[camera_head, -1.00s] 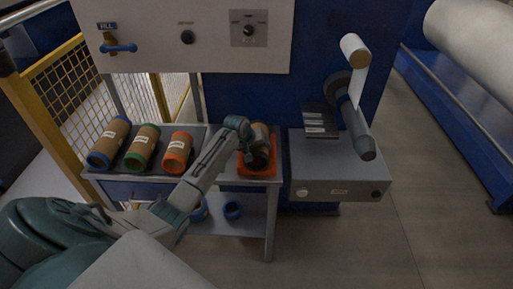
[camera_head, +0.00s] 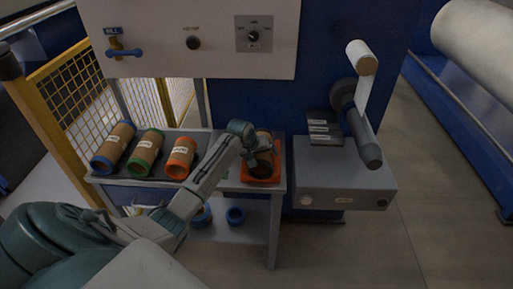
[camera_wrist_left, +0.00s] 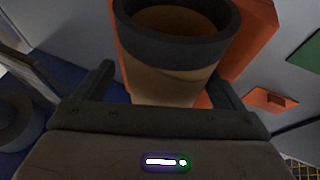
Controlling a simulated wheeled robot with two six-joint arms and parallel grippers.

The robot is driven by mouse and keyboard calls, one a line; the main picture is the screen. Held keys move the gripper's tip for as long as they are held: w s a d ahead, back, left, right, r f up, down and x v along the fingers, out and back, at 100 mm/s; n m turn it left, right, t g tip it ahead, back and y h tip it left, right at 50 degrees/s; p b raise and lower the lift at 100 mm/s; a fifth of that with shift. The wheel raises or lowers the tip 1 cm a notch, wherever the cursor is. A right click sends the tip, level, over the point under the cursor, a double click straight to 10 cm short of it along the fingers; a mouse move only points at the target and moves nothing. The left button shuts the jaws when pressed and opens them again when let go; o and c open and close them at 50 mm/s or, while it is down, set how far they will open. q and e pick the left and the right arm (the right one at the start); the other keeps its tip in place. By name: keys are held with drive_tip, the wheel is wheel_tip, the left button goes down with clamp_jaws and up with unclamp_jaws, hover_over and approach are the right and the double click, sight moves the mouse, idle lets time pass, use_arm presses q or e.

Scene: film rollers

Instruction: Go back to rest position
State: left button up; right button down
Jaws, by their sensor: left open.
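My left gripper (camera_head: 256,150) is at the orange tray (camera_head: 262,179) on the right part of the bench. In the left wrist view its two fingers (camera_wrist_left: 165,90) are apart, with a brown roller (camera_wrist_left: 170,85) with a black end ring between or just beyond them. I cannot tell whether the fingers touch it. In the head view this roller (camera_head: 265,164) sits in the orange tray, partly hidden by the gripper. My right gripper is not in view.
Three brown rollers with blue (camera_head: 113,147), green (camera_head: 145,152) and orange (camera_head: 180,158) ends lie on the bench's left part. A grey machine (camera_head: 343,183) with a white roll (camera_head: 361,58) stands right. Blue rings (camera_head: 235,215) sit on the lower shelf. A yellow fence (camera_head: 75,90) stands left.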

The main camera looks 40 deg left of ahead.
use_arm(q)
drive_tip(key=b+v, duration=0.1)
drive_tip(key=v, duration=0.7)
drive_tip(key=shift+s+a+r, duration=0.1)
drive_tip(key=shift+s+r, duration=0.1)
drive_tip(key=shift+r, duration=0.1)
drive_tip(key=shift+s+r, duration=0.2)
drive_tip(key=shift+r, duration=0.45)
